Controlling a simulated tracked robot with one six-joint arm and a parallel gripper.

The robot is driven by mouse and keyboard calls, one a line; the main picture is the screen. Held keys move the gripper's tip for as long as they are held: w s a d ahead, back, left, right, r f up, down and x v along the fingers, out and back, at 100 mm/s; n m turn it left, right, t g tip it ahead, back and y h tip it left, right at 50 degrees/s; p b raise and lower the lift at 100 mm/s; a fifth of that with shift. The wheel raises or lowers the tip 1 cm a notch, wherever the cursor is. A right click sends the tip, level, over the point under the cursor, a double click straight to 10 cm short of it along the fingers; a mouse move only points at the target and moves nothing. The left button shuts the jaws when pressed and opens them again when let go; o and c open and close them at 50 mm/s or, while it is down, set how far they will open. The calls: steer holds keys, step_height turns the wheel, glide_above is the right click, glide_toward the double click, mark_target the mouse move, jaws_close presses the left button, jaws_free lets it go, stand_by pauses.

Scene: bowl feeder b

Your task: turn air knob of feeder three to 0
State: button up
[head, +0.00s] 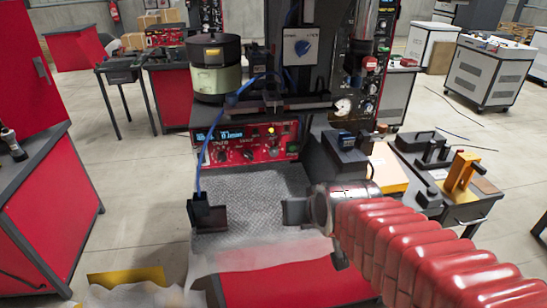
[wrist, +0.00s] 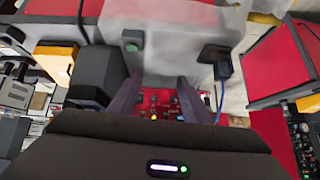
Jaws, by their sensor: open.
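The red feeder control panel (head: 262,156) sits below the bowl feeder in the head view, with a lit blue display (head: 220,136) and several dark knobs, one of them a knob (head: 248,155) near the middle. Their labels and settings are too small to read, so I cannot tell which is the air knob of feeder three. My gripper (wrist: 160,86) is open and empty in the wrist view. The red panel (wrist: 152,98) shows between its fingers, apart from them as far as I can see.
The bowl feeder (head: 215,80) stands above the panel. A blue cable (head: 197,172) runs down to a dark box (head: 205,212) on the textured plate (head: 243,190). A black box (head: 346,150) and an orange-topped unit (head: 388,172) stand right of the panel.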

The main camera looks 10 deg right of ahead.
mark_target(274, 153)
steer(key=w+f+m+t, duration=0.1)
steer(key=w+f+t, duration=0.2)
steer(key=w, duration=0.4)
steer(key=w+f+m+t, duration=0.1)
steer(key=w+f+t, duration=0.2)
steer(key=w, duration=0.4)
steer(key=w+f+t+h, duration=0.1)
steer(key=w+f+t, duration=0.2)
steer(key=w, duration=0.4)
steer(key=shift+w+f+m, duration=0.2)
steer(key=shift+w+m, duration=0.2)
steer(key=w, duration=1.3)
steer(key=shift+w+d, duration=0.3)
steer(key=shift+w, duration=0.1)
steer(key=shift+c, duration=0.4)
